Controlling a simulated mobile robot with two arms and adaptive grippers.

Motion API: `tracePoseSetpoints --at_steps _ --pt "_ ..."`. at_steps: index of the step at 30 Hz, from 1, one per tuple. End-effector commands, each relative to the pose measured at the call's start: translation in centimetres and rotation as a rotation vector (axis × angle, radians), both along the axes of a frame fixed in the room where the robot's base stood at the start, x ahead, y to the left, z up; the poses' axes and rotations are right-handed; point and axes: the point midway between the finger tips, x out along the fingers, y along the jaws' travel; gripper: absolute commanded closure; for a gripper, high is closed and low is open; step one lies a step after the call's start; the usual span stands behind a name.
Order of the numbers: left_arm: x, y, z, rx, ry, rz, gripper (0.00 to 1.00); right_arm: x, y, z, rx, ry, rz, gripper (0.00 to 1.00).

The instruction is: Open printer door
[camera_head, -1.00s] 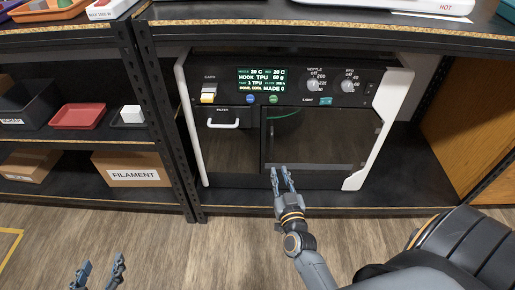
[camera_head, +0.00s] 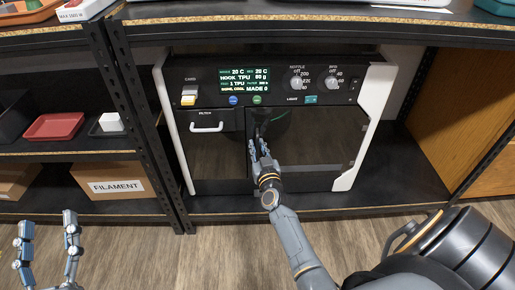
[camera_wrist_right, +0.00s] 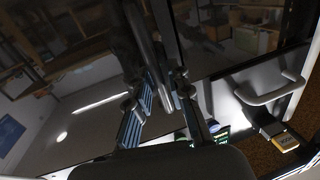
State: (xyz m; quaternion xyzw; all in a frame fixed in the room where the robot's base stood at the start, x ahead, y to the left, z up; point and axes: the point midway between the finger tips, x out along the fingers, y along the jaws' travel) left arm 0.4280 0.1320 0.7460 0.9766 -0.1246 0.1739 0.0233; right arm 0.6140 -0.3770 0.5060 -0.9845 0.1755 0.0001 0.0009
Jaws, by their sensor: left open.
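The printer (camera_head: 182,135) stands on the shelf, and its dark glass door (camera_head: 310,150) is shut. A dark upright bar, perhaps the door handle or a reflection, is near the door's left edge. My right gripper (camera_head: 260,148) is at that left part of the door with its fingers slightly apart. In the right wrist view my right gripper (camera_wrist_right: 163,118) is close to the glass, with striped pads and their reflections. My left gripper (camera_head: 47,240) is open and empty at the lower left, away from the printer.
A white handle on the filter drawer (camera_head: 207,127) is left of the door; it also shows in the right wrist view (camera_wrist_right: 265,97). Knobs and a display (camera_head: 245,80) sit above. A shelf post (camera_head: 150,130) stands left of the printer. Floor in front is clear.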

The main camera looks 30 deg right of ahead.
Motion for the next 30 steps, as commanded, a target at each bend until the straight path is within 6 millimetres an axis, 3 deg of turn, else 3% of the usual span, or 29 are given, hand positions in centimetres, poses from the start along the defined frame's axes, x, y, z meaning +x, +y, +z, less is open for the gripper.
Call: tracePoseSetpoints --at_steps 7,11,23,30 --pt "0.0 0.0 0.1 -0.002 -0.008 0.000 0.47 0.1 -0.1 0.0 0.000 0.000 0.000 0.80" --pt "0.0 0.0 0.1 -0.002 -0.007 0.000 0.47 0.1 -0.1 0.0 0.000 0.000 -0.001 1.00" --pt "0.0 0.0 0.1 -0.001 -0.003 0.000 0.47 -0.3 0.0 0.0 -0.002 0.000 0.009 1.00" --pt "0.3 0.0 -0.5 0.010 0.037 0.001 0.47 -3.3 1.2 0.0 -0.008 0.005 0.091 1.00"
